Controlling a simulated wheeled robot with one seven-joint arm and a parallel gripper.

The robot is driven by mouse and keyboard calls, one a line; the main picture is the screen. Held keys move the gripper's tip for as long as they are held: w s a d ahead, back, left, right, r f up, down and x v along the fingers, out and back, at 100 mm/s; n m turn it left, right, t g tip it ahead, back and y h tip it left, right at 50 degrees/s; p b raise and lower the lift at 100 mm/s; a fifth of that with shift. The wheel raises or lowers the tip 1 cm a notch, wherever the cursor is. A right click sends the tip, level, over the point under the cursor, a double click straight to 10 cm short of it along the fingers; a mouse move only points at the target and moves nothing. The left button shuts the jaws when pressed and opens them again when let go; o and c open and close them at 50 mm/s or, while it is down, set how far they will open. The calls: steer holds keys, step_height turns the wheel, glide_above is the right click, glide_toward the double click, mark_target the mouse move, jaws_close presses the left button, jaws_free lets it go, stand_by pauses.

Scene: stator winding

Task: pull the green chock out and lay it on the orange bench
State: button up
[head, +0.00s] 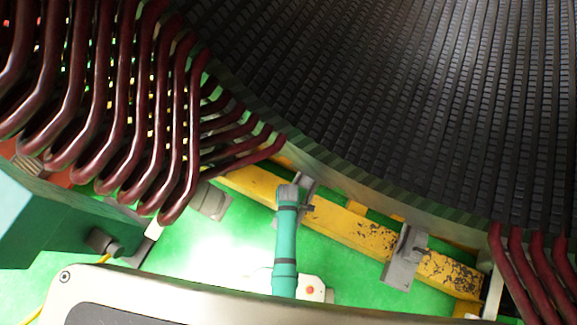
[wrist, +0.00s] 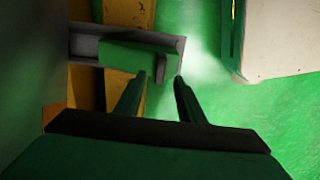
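The green chock (wrist: 135,56) shows in the wrist view as a small block lying in a grey bracket (wrist: 84,45) on the yellow beam (wrist: 88,88). In the head view my teal arm reaches up to a grey bracket on the yellow beam (head: 340,224), and the chock cannot be made out there. I cannot identify the orange bench in either view.
The dark slotted stator (head: 430,110) curves above the beam. Dark red coil ends (head: 130,100) hang at left and more (head: 525,270) at right. Another grey bracket (head: 405,258) sits along the beam. A pale panel (wrist: 280,40) stands right in the wrist view, over green floor.

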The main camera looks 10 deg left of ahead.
steer(key=shift+r, duration=1.6)
